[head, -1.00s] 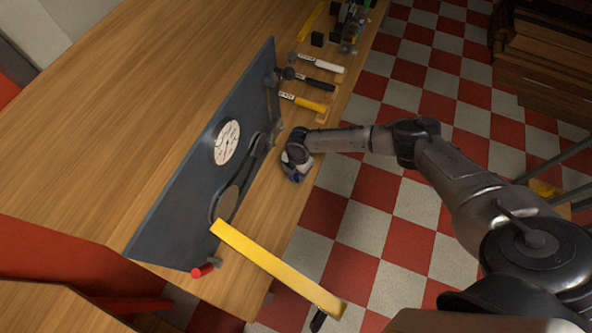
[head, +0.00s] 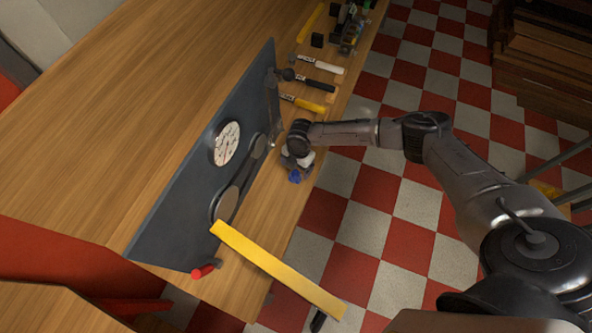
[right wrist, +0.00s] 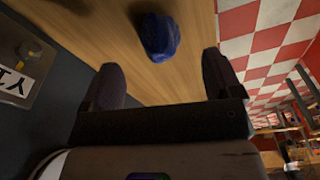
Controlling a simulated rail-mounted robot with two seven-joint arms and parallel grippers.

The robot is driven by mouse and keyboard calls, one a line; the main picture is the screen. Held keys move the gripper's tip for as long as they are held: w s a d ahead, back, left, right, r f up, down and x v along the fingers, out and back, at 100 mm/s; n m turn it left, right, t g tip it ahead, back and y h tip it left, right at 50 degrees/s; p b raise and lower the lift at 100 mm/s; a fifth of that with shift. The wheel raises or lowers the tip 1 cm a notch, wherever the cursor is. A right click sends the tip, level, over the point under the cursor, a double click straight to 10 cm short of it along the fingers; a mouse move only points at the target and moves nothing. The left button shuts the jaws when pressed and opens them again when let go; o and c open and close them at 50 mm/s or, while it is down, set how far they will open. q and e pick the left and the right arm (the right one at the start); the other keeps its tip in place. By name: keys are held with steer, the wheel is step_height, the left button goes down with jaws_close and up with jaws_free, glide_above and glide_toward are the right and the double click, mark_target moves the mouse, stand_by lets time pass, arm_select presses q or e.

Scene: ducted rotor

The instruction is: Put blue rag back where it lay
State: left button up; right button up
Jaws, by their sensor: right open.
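The blue rag (head: 294,177) lies crumpled on the wooden bench near its front edge. In the right wrist view the rag (right wrist: 159,37) rests on the wood, ahead of and between the two fingers, apart from both. My right gripper (right wrist: 160,80) is open and empty. In the head view my right gripper (head: 297,160) is just behind the rag, low over the bench, and partly hides it. My left gripper does not show.
A dark upright panel (head: 180,200) with a white dial (head: 226,143) stands left of the rag. Hammers (head: 303,104) lie behind. A yellow bar (head: 275,268) juts over the front edge, and a red cylinder (head: 203,270) lies beside it. Bare bench surrounds the rag.

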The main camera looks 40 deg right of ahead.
step_height(320, 180, up, 7)
steer(key=s+a+f+m+t+y, duration=0.1)
steer(key=s+a+m, duration=0.1)
steer(key=s+a, duration=0.6)
steer(key=s+a+m+t+y, duration=0.1)
steer(key=s+a+m+y, duration=0.15)
steer(key=s+a, duration=0.6)
steer(key=s+d+r+m+t+h, duration=0.1)
steer(key=s+d+r+m+h, duration=0.1)
steer(key=s+m, duration=0.3)
steer(key=s+d+r+m+t+h, duration=0.1)
steer(key=s+d+r+m+h, duration=0.1)
steer(key=s+d+m, duration=0.3)
steer(key=s+m, duration=0.1)
steer(key=m, duration=0.3)
steer(key=shift+h, duration=0.35)
steer(key=shift+w, duration=0.1)
